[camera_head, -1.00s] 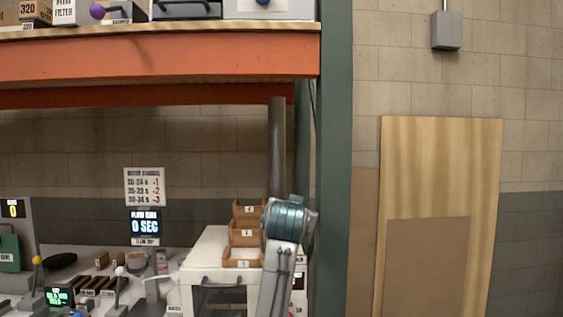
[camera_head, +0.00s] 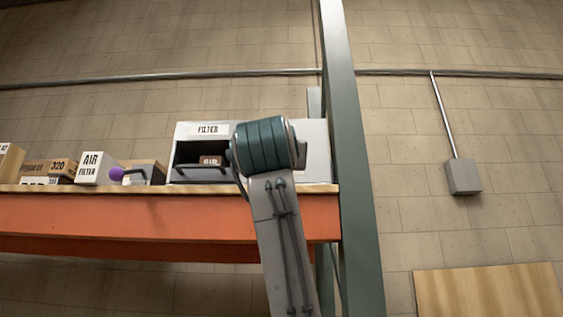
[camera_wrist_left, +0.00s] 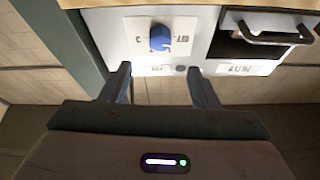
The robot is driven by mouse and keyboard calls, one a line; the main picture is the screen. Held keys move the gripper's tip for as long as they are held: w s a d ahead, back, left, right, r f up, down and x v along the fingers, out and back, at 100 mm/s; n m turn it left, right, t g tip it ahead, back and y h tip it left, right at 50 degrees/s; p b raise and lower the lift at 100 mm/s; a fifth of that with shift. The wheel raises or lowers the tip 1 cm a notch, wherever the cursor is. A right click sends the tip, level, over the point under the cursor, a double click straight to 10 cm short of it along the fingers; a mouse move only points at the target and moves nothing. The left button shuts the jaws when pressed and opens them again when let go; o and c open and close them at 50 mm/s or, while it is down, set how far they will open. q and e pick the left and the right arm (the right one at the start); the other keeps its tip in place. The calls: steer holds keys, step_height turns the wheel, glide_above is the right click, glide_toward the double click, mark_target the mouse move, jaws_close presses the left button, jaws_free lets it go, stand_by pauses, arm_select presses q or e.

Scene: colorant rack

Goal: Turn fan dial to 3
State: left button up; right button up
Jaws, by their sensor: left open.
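The blue dial (camera_wrist_left: 160,38) sits on a white plate (camera_wrist_left: 133,29) on the front of a pale grey box in the left wrist view, which is upside down. Dark marks surround it, too unclear to read. My left gripper (camera_wrist_left: 162,83) is open and empty. Its two fingers point at the box front, one to each side of the dial's line, with the dial beyond the tips and apart from them. In the head view my raised arm covers the dial and the fingers. My right gripper is in neither view.
The filter box (camera_head: 209,129) with a dark opening and handle (camera_wrist_left: 265,38) is beside the dial. Its orange-fronted shelf (camera_head: 150,214) has a green upright post (camera_head: 352,170) to the right.

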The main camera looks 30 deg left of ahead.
arm_select(q)
steer(key=p+x, duration=0.4)
steer(key=x, duration=0.6)
steer(key=shift+w+a+p, duration=0.15)
steer(key=shift+w+p, duration=0.15)
steer(key=shift+p, duration=0.1)
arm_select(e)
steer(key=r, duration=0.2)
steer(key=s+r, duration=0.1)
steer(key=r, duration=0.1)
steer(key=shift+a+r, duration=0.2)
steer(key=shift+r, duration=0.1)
arm_select(q)
steer(key=c, duration=1)
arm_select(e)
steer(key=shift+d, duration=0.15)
